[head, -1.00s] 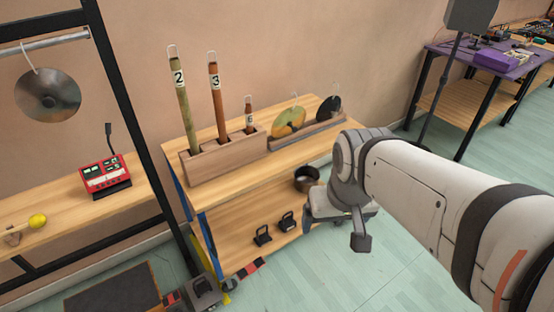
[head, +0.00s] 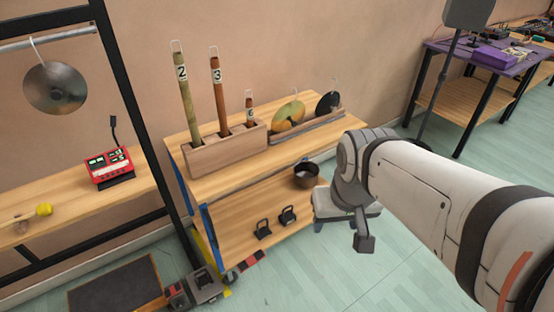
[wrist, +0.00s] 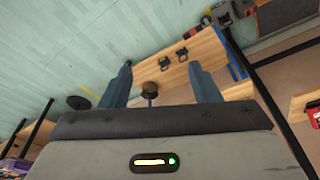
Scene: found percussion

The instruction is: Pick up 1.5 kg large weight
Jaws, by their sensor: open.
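Two small black weights with loop handles stand on the lower shelf of the wooden stand, a left one (head: 263,230) and a right one (head: 287,215). They also show in the wrist view, one (wrist: 168,64) beside the other (wrist: 182,53), beyond the fingers. I cannot read their markings or tell which is the 1.5 kg one. My gripper (wrist: 160,72) is open and empty, its two blue-grey fingers apart. In the head view my gripper (head: 341,232) is to the right of the weights, clear of them, and partly hidden by my wrist.
A dark pot (head: 306,176) stands on the lower shelf, behind and right of the weights. The upper shelf (head: 207,184) holds a wooden block with numbered tubes and a rack of discs. A black post (head: 150,130) rises at the left. Floor at the front right is clear.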

